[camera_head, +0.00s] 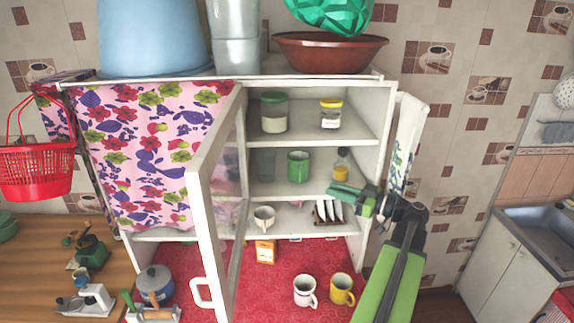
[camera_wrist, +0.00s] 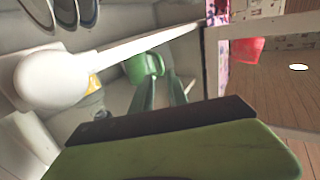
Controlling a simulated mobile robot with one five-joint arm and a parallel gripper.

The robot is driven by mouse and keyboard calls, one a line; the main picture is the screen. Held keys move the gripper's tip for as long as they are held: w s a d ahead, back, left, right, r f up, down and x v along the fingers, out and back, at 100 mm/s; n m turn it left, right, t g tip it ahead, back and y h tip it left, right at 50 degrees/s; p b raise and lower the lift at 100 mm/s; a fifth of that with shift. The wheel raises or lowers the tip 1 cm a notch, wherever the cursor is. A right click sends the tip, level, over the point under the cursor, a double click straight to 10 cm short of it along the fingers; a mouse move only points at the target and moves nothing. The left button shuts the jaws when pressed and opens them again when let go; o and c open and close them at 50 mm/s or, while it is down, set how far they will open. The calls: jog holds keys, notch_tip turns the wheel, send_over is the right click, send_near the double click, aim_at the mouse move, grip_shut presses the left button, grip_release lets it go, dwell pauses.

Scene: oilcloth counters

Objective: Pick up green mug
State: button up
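The green mug (camera_head: 298,166) stands upright on the middle shelf of the open white cabinet. My gripper (camera_head: 338,189) is to its right and a little lower in the head view, with a gap between them. In the wrist view the green mug (camera_wrist: 143,68) shows beyond the fingertips, its handle toward the right. The two fingers of my gripper (camera_wrist: 161,82) are apart with nothing visible between them. They point toward the mug.
A dark glass (camera_head: 265,164) is left of the mug. The white cabinet door (camera_head: 214,190) stands open on the left. A white mug (camera_head: 264,218) and a plate rack (camera_head: 328,210) are below.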

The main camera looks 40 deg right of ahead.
jog(key=x, duration=1.1)
jog(key=shift+w+a+r, duration=0.1)
jog(key=shift+w+r, duration=0.05)
jog(key=shift+w, duration=0.1)
grip_shut()
dwell(1.2)
